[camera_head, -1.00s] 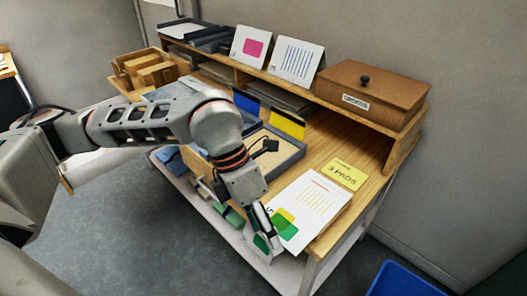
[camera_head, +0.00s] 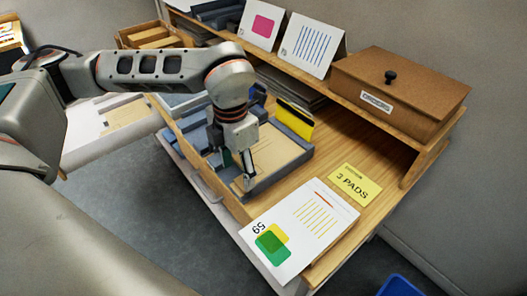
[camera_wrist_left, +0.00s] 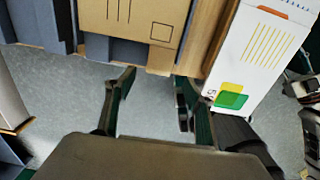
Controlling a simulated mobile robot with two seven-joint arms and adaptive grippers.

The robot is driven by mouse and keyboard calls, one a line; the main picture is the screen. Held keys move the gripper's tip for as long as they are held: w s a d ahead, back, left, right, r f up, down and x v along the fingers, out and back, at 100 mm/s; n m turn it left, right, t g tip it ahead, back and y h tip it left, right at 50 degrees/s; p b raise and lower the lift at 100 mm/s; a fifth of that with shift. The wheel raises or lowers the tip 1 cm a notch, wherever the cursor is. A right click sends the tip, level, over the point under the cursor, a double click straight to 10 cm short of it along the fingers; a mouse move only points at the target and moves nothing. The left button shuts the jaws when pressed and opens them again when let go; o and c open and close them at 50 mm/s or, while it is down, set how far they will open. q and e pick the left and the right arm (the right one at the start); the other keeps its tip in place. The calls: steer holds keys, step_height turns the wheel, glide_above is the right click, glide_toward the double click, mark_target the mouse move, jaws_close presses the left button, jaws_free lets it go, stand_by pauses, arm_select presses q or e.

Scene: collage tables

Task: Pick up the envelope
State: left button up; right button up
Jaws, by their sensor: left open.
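A tan envelope (camera_head: 275,150) lies flat in a grey divided tray (camera_head: 286,174) on the wooden desk. In the left wrist view the envelope (camera_wrist_left: 140,22) fills the upper middle, with printed lines and a small square on it. My left gripper (camera_head: 246,184) points down at the front left part of the tray, over or beside the envelope's near edge; the exact height is hard to tell. In the wrist view its two fingers (camera_wrist_left: 155,88) are apart with nothing between them, just short of the envelope's edge.
A white printed sheet (camera_head: 305,222) lies right of the tray at the desk's front edge, beside a yellow "3 PADS" note (camera_head: 354,185). A yellow-and-black divider (camera_head: 294,119) stands behind the envelope. A brown box (camera_head: 400,85) and upright cards (camera_head: 305,44) stand on the shelf.

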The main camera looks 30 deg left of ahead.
mark_target(240, 185)
arm_select(q)
step_height(240, 185, down, 4)
steer(key=shift+r+b, duration=0.1)
steer(key=shift+b, duration=0.2)
steer(key=shift+w+f, duration=0.1)
steer(key=shift+f, duration=0.25)
steer(key=c, duration=1.1)
arm_select(e)
steer(key=shift+w+d, duration=0.1)
steer(key=shift+w, duration=0.35)
